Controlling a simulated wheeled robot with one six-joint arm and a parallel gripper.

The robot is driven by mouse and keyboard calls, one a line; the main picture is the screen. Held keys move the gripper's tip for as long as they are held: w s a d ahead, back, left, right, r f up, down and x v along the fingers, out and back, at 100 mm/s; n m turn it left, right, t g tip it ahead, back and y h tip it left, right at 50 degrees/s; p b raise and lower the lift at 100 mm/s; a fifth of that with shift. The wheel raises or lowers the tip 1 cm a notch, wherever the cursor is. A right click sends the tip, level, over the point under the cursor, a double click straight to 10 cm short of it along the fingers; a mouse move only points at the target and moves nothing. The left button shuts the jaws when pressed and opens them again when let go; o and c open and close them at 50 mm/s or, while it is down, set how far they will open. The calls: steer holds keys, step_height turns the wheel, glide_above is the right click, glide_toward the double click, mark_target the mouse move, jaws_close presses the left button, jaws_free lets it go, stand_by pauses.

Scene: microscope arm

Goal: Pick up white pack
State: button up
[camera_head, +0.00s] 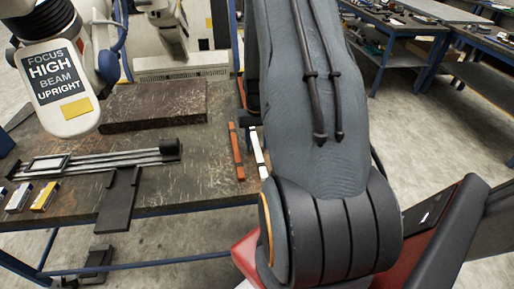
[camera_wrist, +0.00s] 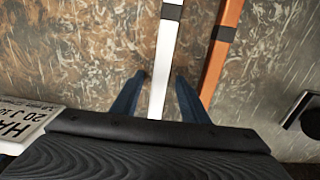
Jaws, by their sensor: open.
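A long white strip-like pack with a black band (camera_wrist: 166,45) lies on the worn brown table top in the wrist view. It also shows in the head view (camera_head: 256,150), just left of my arm near the table's right edge. My gripper (camera_wrist: 160,80) is open, with one dark blue finger on each side of the white pack's near part. I cannot tell how far above the table the fingertips are. The pack's near end is hidden behind my gripper's body. In the head view my arm hides the gripper.
An orange strip (camera_wrist: 222,50) with a black band lies close beside the white pack; it also shows in the head view (camera_head: 236,150). A white lettered plate (camera_wrist: 25,125) is at the wrist view's left. Small boxes (camera_head: 44,197) and a rail fixture (camera_head: 100,160) are at left.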

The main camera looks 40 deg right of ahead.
jaws_close()
